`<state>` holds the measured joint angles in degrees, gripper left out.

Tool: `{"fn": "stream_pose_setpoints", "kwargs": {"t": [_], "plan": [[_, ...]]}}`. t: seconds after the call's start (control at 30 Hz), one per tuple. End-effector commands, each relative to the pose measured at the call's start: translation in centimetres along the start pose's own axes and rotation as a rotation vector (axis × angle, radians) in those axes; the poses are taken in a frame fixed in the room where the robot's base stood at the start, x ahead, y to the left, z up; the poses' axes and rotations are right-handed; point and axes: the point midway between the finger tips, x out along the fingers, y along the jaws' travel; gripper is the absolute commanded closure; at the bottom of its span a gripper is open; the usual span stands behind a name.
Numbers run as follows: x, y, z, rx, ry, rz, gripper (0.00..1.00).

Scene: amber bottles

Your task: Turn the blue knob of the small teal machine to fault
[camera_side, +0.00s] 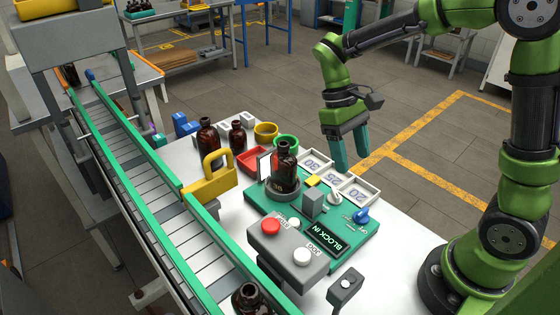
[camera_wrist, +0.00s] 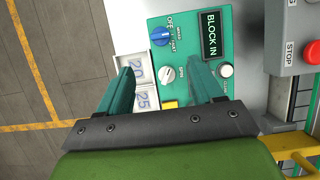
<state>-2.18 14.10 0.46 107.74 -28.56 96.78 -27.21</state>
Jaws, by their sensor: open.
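The small teal machine (camera_side: 318,243) stands on the white table, and it also shows in the wrist view (camera_wrist: 190,12). Its blue knob (camera_side: 361,216) is near the right corner of its top, and in the wrist view the knob (camera_wrist: 160,37) has small labels around it, too small to read surely. A white knob (camera_wrist: 166,73) sits beside it, and a dark display (camera_wrist: 211,34) reads BLOCK IN. My gripper (camera_side: 348,165) is open and empty, raised above the table beyond the machine. In the wrist view its fingertips (camera_wrist: 163,75) are spread, with the blue knob ahead of them.
An amber bottle (camera_side: 284,165) stands on the machine's round seat. White numbered trays (camera_side: 340,176) lie behind it. A grey box with a red button (camera_side: 270,228) is in front. A yellow padlock-shaped thing (camera_side: 209,181) and the conveyor (camera_side: 160,205) are to the left.

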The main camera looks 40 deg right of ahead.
Motion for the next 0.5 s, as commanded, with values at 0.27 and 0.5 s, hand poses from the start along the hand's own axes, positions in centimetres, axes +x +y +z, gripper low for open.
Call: {"fn": "stream_pose_setpoints", "kwargs": {"t": [0.27, 0.5], "plan": [[6.4, 0.0, 0.1, 0.001, -0.006, -0.001, 0.34], [10.7, 0.0, 0.1, 0.003, -0.003, -0.001, 0.34]]}}
